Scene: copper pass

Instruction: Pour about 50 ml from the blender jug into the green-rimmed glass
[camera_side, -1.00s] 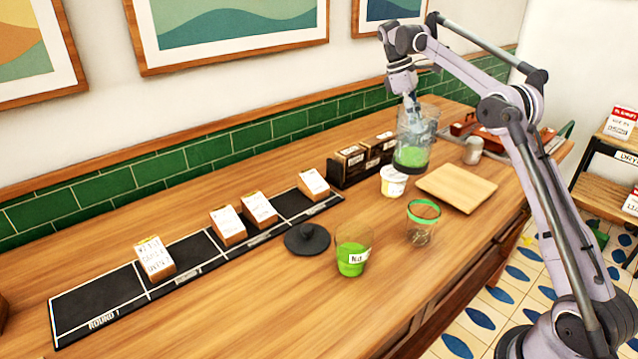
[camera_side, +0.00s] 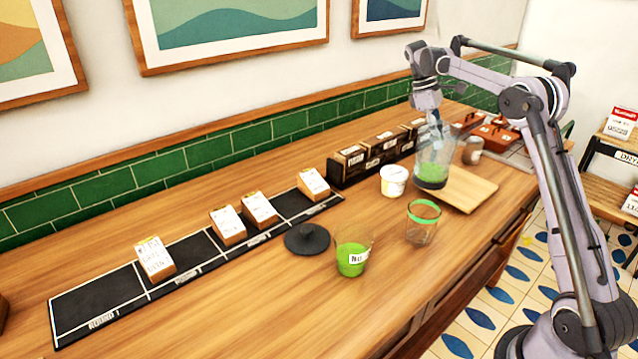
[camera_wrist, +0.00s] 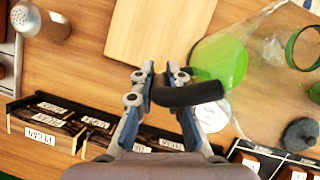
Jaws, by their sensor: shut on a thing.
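The blender jug (camera_side: 436,150) is clear with green liquid at its bottom and looks about upright. My gripper (camera_side: 431,117) is shut on it from above. In the wrist view my gripper (camera_wrist: 160,92) is at the jug's black handle (camera_wrist: 190,93), and the green liquid (camera_wrist: 222,60) shows beside it. In the side view the jug overlaps the left part of the wooden board; I cannot tell its exact height. The green-rimmed glass (camera_side: 422,228) stands upright and looks empty, in front of the jug. It also shows in the wrist view (camera_wrist: 290,50).
A labelled glass with green liquid (camera_side: 352,257) and a black lid (camera_side: 306,239) stand left of the green-rimmed glass. A white tub (camera_side: 393,182) is close left of the jug. The wooden board (camera_side: 472,188) lies right. Boxes and a metal shaker (camera_side: 472,151) are behind.

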